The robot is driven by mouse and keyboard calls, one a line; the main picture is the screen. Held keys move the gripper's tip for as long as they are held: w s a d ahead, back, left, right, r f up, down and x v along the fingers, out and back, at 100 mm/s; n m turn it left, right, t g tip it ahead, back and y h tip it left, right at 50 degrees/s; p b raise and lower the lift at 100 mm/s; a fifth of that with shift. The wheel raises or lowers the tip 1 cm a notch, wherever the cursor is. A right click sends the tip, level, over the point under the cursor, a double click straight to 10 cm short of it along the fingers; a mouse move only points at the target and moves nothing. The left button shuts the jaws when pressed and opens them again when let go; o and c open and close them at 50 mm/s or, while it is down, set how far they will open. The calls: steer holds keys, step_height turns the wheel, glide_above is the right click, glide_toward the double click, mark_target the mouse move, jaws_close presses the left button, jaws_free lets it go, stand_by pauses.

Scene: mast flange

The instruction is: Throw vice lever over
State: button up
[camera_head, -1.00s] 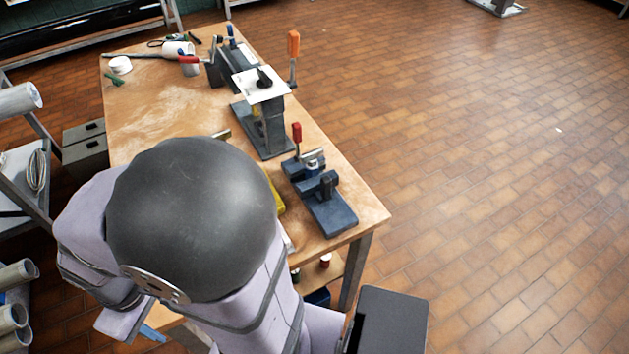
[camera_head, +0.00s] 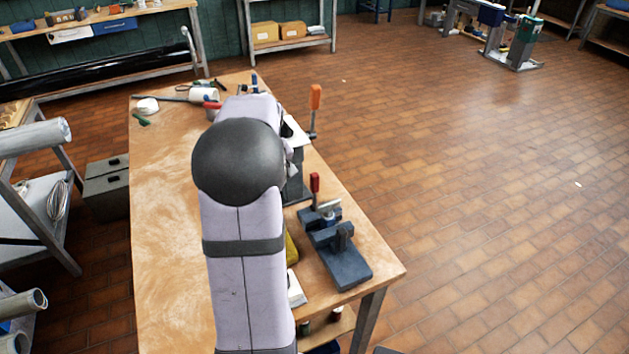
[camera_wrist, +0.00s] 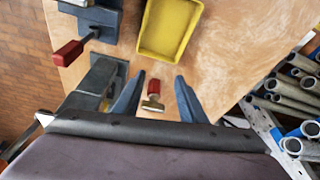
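The blue-grey vice (camera_head: 345,264) stands at the right front corner of the bench. Its lever (camera_head: 315,184) has a red handle and points up in the head view. In the wrist view, the vice (camera_wrist: 104,17) is at the upper left, with the red lever handle (camera_wrist: 67,53) sticking out left on a thin rod. My gripper (camera_wrist: 158,74) is open and empty over the bench, apart from the lever, which lies to its left in the wrist view. A small red-and-brass tool (camera_wrist: 153,92) shows between the fingers, apparently on the bench below. My arm hides the gripper in the head view.
A yellow tray (camera_wrist: 168,28) lies on the bench beside the vice. A grey stand (camera_wrist: 98,84) is close left of my fingers in the wrist view. An orange-handled clamp (camera_head: 315,98) stands at the bench's right edge. The bench's left side (camera_head: 165,220) is mostly clear.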

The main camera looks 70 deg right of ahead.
steer(key=m+h, duration=0.2)
glide_toward(317, 176)
steer(key=x, duration=0.5)
steer(key=shift+d+f+p, duration=0.1)
steer(key=shift+f+p, duration=0.1)
steer(key=shift+p, duration=0.15)
steer(key=shift+w+p+x, duration=0.2)
steer(key=shift+p+x, duration=1.25)
steer(key=shift+x, duration=2.25)
steer(key=shift+t, duration=0.3)
jaws_close()
